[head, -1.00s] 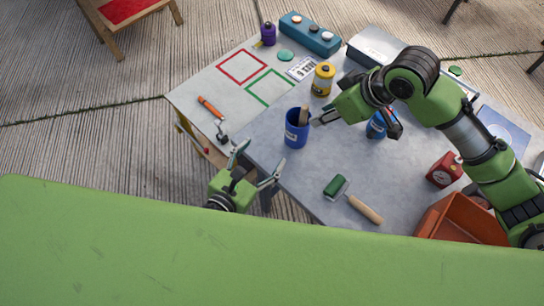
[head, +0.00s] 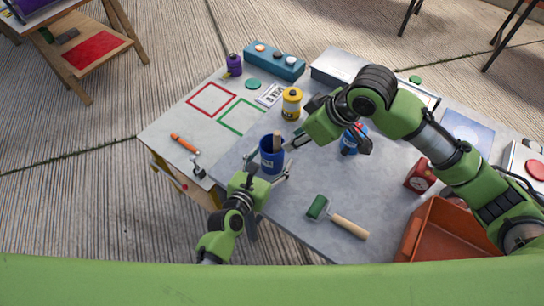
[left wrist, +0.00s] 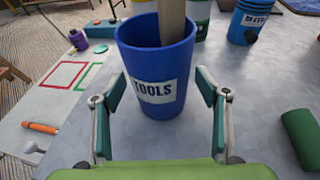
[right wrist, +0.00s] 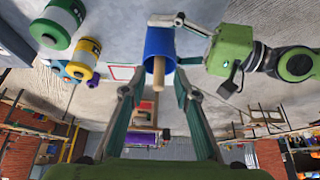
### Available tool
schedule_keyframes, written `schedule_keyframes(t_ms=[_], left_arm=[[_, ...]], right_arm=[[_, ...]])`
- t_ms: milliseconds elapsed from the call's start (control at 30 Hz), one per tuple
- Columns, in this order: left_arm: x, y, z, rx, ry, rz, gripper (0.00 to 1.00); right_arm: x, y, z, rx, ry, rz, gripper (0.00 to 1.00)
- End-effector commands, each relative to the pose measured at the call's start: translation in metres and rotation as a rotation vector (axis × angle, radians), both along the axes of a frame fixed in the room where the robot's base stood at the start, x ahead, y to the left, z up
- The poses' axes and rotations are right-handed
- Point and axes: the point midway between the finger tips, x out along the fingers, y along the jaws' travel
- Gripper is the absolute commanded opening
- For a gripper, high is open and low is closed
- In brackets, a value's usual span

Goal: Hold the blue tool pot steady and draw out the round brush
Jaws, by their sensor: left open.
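The blue tool pot (head: 271,158) stands upright on the grey table, and its TOOLS label faces the left wrist camera (left wrist: 154,92). A wooden handle (head: 277,139) sticks up out of it; its lower end is hidden inside the pot, so I cannot see whether bristles are there. My left gripper (head: 266,168) is open close to the pot's near side, with a finger toward each side in the left wrist view. My right gripper (right wrist: 157,92) is open and empty beside the pot's top, with the handle (right wrist: 158,75) ahead between its fingers.
A yellow pot (head: 291,104) stands behind the blue one, and another blue container (head: 350,140) to the right. An orange-handled tool (head: 185,143) lies left, near red and green outlined squares.

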Motion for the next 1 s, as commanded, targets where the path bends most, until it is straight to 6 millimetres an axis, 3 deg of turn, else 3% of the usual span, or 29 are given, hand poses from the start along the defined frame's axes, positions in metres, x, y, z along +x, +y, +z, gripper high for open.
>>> schedule_keyframes(t_ms=[400,433,600,633,1000], left_arm=[[0.0084,-0.0040,-0.0030,-0.001,0.000,0.000,0.68],[0.0084,-0.0040,-0.0030,-0.001,0.000,0.000,0.65],[0.0083,-0.0037,-0.0029,0.000,0.000,0.000,0.21],[0.0083,-0.0037,-0.0029,0.000,0.000,0.000,0.17],[0.0083,-0.0036,-0.0030,0.000,0.000,0.000,0.17]], right_arm=[[0.0000,0.0000,0.0000,0.000,0.000,0.000,0.28],[0.0000,0.0000,0.0000,0.000,0.000,0.000,0.28],[0.0000,0.0000,0.0000,0.000,0.000,0.000,0.28],[0.0000,0.0000,0.0000,0.000,0.000,0.000,0.28],[0.0048,0.0077,0.0032,-0.018,0.031,0.003,0.33]])
